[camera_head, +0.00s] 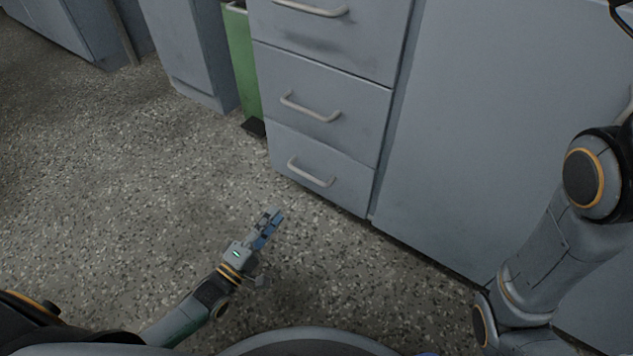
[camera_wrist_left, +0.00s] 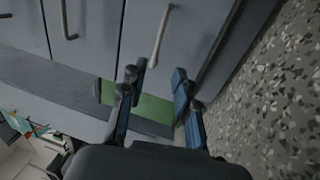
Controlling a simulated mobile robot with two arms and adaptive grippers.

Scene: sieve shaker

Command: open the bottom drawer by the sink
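The bottom drawer (camera_head: 318,173) is the lowest of a stack of grey drawer fronts. It sits just above the floor, flush with the cabinet. Its pale bar handle (camera_head: 311,172) also shows in the left wrist view (camera_wrist_left: 161,33), beyond the fingers. My left gripper (camera_head: 268,226) is in front of the drawer, over the floor and apart from the handle. In the left wrist view its two fingers (camera_wrist_left: 160,86) are spread with nothing between them. My right arm shows at the right of the head view, but its gripper cannot be made out.
The middle drawer (camera_head: 320,105) and the upper drawer (camera_head: 325,35) above are shut. A plain grey cabinet panel (camera_head: 500,120) stands to their right. A green bin (camera_head: 241,62) stands left of the drawers. The speckled floor (camera_head: 130,180) in front is clear.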

